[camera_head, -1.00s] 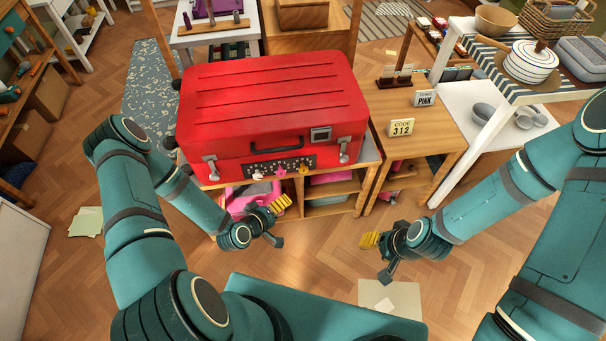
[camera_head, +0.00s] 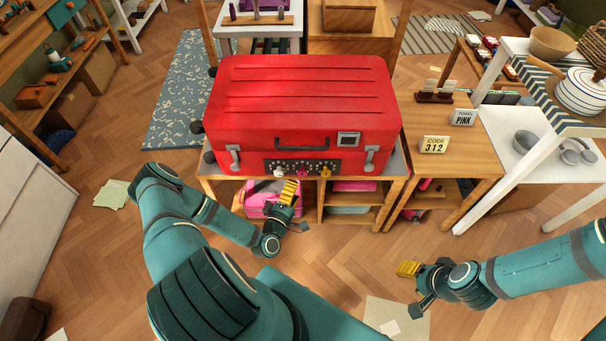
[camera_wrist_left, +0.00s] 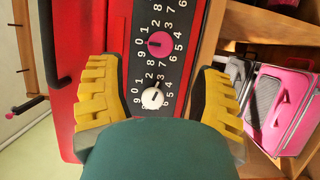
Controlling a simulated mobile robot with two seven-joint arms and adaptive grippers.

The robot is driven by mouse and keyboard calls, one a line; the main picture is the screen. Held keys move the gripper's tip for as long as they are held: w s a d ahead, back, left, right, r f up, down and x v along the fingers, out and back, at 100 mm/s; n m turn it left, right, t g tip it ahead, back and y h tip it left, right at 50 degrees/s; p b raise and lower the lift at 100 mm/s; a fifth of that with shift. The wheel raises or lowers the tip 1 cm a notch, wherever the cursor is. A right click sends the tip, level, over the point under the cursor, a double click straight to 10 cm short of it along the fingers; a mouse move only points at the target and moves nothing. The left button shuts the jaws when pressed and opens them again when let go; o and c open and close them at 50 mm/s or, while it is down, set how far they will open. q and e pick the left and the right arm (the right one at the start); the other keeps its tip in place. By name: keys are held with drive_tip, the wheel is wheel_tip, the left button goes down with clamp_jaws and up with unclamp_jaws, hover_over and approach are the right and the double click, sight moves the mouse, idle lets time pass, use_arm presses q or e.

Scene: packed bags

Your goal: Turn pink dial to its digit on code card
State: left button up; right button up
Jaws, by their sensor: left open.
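The red suitcase (camera_head: 300,105) lies on a wooden stand, with a black dial panel (camera_head: 345,166) on its front. In the left wrist view the pink dial (camera_wrist_left: 160,43) has a pale mark pointing left, near the 0. The white dial (camera_wrist_left: 153,98) is below it there. The code card (camera_head: 433,145) reads 312. My left gripper (camera_head: 298,208) is open and empty in front of the panel. In the left wrist view its yellow fingers (camera_wrist_left: 157,85) stand apart on either side of the dials. My right gripper (camera_head: 411,288) looks open and empty, low at the right, away from the suitcase.
A card reading TOWEL PINK (camera_head: 463,117) stands behind the code card on the wooden side table (camera_head: 480,160). A pink case (camera_head: 262,208) sits on a shelf under the suitcase. A white table (camera_head: 515,105) with dishes is at the right. The floor before the stand is mostly clear.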

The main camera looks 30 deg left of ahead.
sight(302, 175)
use_arm(q)
drive_tip(key=w, duration=0.5)
drive_tip(key=w+a+b, duration=0.1)
drive_tip(key=w, duration=0.1)
drive_tip(key=shift+w, duration=0.35)
clamp_jaws()
